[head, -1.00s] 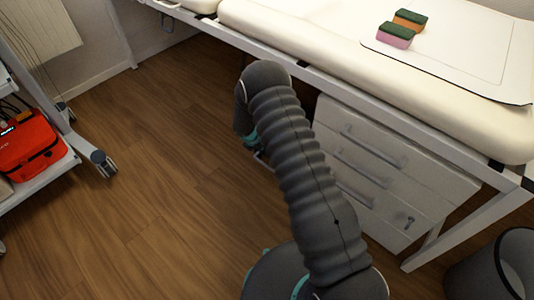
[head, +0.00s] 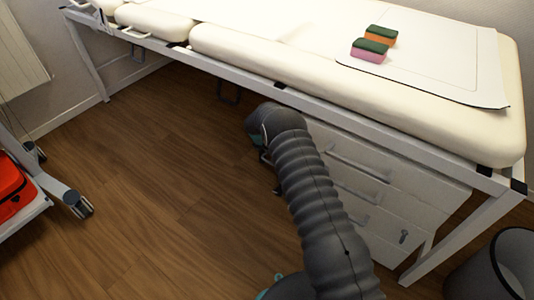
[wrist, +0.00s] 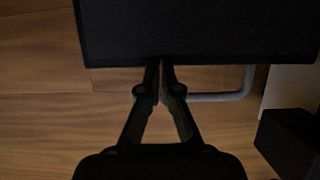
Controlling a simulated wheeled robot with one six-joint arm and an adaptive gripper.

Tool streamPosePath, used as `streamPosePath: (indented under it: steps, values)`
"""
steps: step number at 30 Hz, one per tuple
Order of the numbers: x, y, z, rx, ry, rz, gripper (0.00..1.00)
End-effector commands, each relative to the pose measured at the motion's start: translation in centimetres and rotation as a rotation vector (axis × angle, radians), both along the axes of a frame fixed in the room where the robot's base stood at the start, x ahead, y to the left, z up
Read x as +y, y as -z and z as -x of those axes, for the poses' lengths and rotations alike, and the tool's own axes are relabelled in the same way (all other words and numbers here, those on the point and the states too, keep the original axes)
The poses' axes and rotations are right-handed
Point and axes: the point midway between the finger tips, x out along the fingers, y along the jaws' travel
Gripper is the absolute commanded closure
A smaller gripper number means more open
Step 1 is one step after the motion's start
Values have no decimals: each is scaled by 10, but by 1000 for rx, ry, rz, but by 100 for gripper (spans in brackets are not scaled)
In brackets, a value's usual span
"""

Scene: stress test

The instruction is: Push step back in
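In the wrist view a dark, flat panel (wrist: 200,30), which looks like the step's tread, spans the top of the picture, with a straight front edge. A pale grey bent bar (wrist: 225,97) shows just below that edge, right of centre. My gripper (wrist: 161,64) has its two fingers drawn together at the tips, at or just under the panel's front edge. I cannot tell whether they touch it. Nothing shows between the fingertips. In the head view my arm hides the gripper, and I cannot make out the step.
A white drawer unit (head: 375,190) stands under the cream couch (head: 290,57), right of my arm. Two sponges (head: 372,45) lie on the couch. A grey bin (head: 490,270) stands at lower right, a wheeled cart (head: 60,195) at left. Wooden floor (head: 150,190) between is clear.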

Motion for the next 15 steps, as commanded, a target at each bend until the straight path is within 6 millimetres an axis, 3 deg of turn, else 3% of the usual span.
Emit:
streamPosePath:
  steps: [11, 15]
  values:
    - [-4, 2, 2, 6, 4, 3, 100]
    - [0, -9, 3, 3, 2, 2, 100]
